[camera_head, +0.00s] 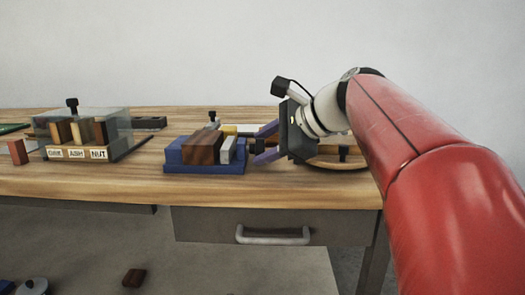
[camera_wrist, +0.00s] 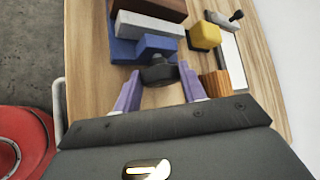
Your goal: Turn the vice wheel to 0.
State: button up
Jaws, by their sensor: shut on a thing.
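The blue vice (camera_head: 205,169) stands on the bench with a dark brown wood block (camera_head: 202,148) and a grey jaw bar (camera_head: 227,150) on it. The dark vice wheel (camera_wrist: 159,75) projects from its end toward my gripper; it shows small in the head view (camera_head: 256,146). My gripper (camera_head: 262,144) reaches in from the right, its purple fingers on both sides of the wheel. In the wrist view my gripper (camera_wrist: 160,82) is shut on the wheel. No number or mark on the wheel is readable.
A clear case (camera_head: 112,124) with wood samples and labels stands at the left. A yellow block (camera_wrist: 205,36), a small wooden piece (camera_wrist: 216,83) and a white strip (camera_wrist: 231,60) lie close to the vice. The drawer handle (camera_head: 273,236) projects below the bench (camera_head: 80,188).

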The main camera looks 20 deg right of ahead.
dwell(0.4)
jog(key=o, duration=1)
